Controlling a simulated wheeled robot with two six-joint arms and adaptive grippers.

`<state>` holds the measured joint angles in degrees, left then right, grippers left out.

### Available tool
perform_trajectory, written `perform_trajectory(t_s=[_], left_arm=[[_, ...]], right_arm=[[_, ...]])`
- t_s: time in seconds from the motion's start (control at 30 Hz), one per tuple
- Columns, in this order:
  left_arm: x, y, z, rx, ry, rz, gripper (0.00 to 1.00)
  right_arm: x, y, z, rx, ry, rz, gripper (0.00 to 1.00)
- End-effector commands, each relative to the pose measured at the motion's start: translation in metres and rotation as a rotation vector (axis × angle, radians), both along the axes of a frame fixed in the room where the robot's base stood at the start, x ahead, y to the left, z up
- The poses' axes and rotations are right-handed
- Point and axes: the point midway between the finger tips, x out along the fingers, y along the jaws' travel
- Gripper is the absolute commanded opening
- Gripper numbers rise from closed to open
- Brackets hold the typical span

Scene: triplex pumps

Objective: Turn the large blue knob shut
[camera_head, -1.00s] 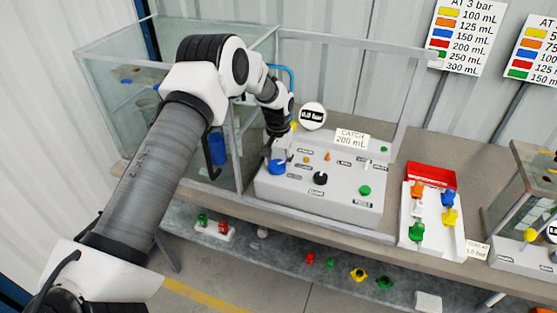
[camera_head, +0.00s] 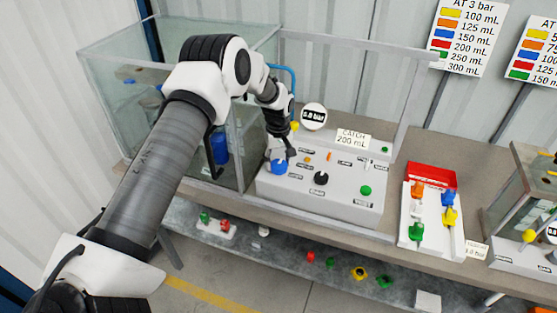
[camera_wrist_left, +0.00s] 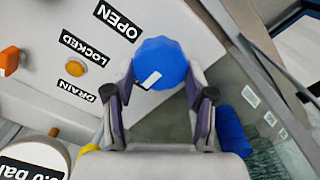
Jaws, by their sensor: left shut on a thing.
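The large blue knob (camera_head: 279,168) sits at the front left of the grey control panel (camera_head: 335,205). In the left wrist view the knob (camera_wrist_left: 163,58) is faceted, with a white mark on its lower left part. My left gripper (camera_head: 280,157) has come down onto the knob from above. In the left wrist view the gripper (camera_wrist_left: 160,78) has one finger on each side of the knob and is shut on it. An OPEN label (camera_wrist_left: 117,22) lies up and left of the knob there. My right gripper is not in view.
A black knob (camera_head: 321,178) and a green knob (camera_head: 366,190) are on the same panel. A glass tank (camera_head: 110,50) stands close on the left. A frame post (camera_head: 405,105) rises behind the panel. A red-and-white tray (camera_head: 431,175) with coloured parts lies to the right.

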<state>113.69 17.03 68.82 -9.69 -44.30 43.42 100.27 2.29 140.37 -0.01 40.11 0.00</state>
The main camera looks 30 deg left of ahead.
Motion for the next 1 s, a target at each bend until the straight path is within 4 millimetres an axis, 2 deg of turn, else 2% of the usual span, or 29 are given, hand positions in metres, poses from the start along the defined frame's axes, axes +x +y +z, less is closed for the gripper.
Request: perform_trajectory(t_s=[0.47, 0.5, 0.53, 0.57, 0.87, 1.0], left_arm=[[-0.003, -0.001, -0.004, -0.002, 0.010, 0.016, 0.20], [-0.003, -0.001, -0.004, -0.002, 0.010, 0.016, 0.65], [-0.003, -0.001, -0.004, -0.003, 0.010, 0.016, 0.76], [-0.003, -0.001, -0.003, -0.002, 0.009, 0.016, 0.80], [-0.001, 0.000, 0.000, 0.000, 0.003, 0.015, 0.80], [0.000, 0.000, 0.013, -0.001, 0.002, 0.014, 0.80]], right_arm=[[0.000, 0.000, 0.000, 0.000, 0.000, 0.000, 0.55], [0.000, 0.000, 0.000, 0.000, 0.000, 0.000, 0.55], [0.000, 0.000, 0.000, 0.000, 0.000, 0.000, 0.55], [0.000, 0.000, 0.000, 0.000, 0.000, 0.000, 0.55], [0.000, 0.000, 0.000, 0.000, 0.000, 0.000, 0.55], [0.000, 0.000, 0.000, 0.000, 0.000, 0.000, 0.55]])
